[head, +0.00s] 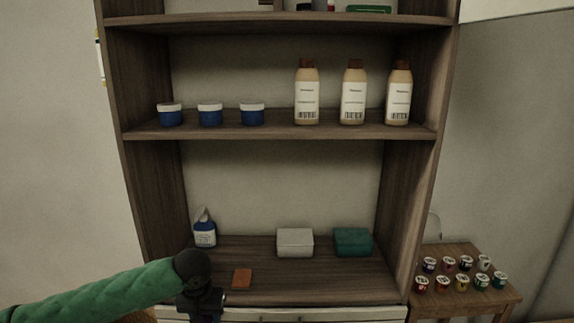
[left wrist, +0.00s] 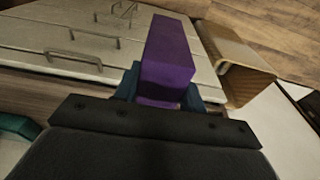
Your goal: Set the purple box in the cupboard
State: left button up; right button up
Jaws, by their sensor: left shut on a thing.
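The purple box (left wrist: 168,55) is a long block between the two fingers of my left gripper (left wrist: 160,88) in the left wrist view. The gripper is shut on it. In the head view my left gripper (head: 203,305) is at the lower left, by the front edge of the cupboard's lowest visible shelf; the purple box is not visible there. The wooden cupboard (head: 278,131) has open shelves and pale drawer fronts (left wrist: 75,42) below. My right gripper is not in view.
The shelf above holds blue jars (head: 210,114) and bottles (head: 353,95). A side table (head: 440,307) with small pots stands right.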

pick_arm(q)
jog(key=s+f, duration=0.1)
jog(key=f, duration=0.1)
jog(key=s+f, duration=0.2)
jog(key=shift+s+f, duration=0.1)
jog(key=shift+f, duration=0.25)
